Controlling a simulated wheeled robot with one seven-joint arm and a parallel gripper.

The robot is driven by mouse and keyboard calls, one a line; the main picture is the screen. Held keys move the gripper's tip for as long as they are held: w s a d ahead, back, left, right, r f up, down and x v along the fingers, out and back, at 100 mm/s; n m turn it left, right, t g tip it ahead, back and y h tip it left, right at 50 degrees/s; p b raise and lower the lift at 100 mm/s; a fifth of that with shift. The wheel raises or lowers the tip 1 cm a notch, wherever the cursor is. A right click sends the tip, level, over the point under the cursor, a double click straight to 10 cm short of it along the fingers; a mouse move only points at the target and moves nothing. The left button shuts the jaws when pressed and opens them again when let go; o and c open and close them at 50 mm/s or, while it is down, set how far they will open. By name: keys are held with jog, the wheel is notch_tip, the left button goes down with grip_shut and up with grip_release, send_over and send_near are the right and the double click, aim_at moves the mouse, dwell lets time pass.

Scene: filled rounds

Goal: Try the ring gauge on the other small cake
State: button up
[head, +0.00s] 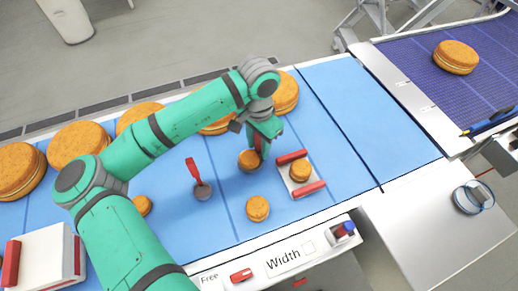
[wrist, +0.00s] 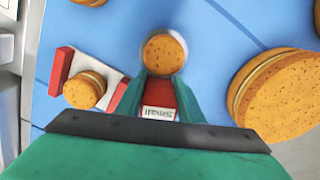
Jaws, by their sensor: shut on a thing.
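My gripper (wrist: 158,92) is shut on the red handle of the ring gauge, whose white label (wrist: 158,112) reads "Small" upside down. The gauge's thin, pale ring (wrist: 182,66) shows around the outline of a small cake (wrist: 163,52) in the wrist view. I cannot tell whether the ring is down around that cake or above it. In the head view my gripper (head: 262,150) points down beside this cake (head: 249,161), and the ring is hard to make out. Another small cake (head: 257,208) stands nearer the front edge of the blue surface.
A white holder with red bars (head: 309,189) carries a small cake (head: 299,169) just right of my gripper. A red-handled tool with a grey round end (head: 202,191) lies to the left. Large cakes (head: 80,145) line the back. Blue surface on the right (head: 375,120) is clear.

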notch_tip(320, 180, up, 8)
dwell(1.6)
